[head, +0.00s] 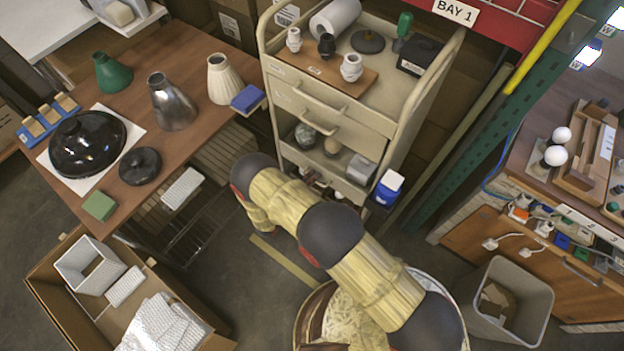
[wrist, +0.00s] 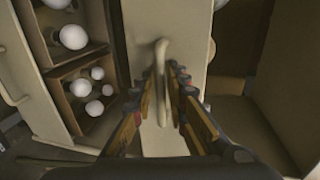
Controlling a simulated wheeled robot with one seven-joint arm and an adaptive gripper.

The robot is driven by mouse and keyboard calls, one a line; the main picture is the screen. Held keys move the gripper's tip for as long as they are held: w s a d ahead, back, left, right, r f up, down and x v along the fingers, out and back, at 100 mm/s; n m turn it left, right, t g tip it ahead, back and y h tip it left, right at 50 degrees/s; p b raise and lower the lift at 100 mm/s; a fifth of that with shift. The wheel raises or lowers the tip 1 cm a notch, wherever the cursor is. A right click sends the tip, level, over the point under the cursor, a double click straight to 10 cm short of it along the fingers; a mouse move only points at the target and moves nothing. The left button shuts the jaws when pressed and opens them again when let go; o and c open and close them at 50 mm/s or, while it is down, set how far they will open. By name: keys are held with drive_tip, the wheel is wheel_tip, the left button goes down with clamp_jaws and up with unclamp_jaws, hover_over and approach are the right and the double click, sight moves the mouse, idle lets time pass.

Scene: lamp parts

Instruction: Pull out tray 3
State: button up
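In the wrist view, a pale upright-looking bar handle (wrist: 162,90) stands on a cream tray front (wrist: 185,25). My gripper (wrist: 165,72) reaches over this front with its two fingers apart, one on each side of the handle. A gap shows between the fingers, and no firm grip on the handle is visible. In the head view, the cream cart (head: 388,145) has handled trays at its front. My arm reaches down to the cart's lower front, and the gripper itself is hidden there. I cannot read which tray number the handle belongs to.
White bulbs (wrist: 74,37) sit in wooden compartments (wrist: 78,92) left of the tray front in the wrist view. A wooden table (head: 190,55) with lamp parts stands left of the cart. A cardboard box (head: 50,285) and a grey bin (head: 535,300) stand on the floor.

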drive_tip(key=shift+c, duration=1.3)
clamp_jaws()
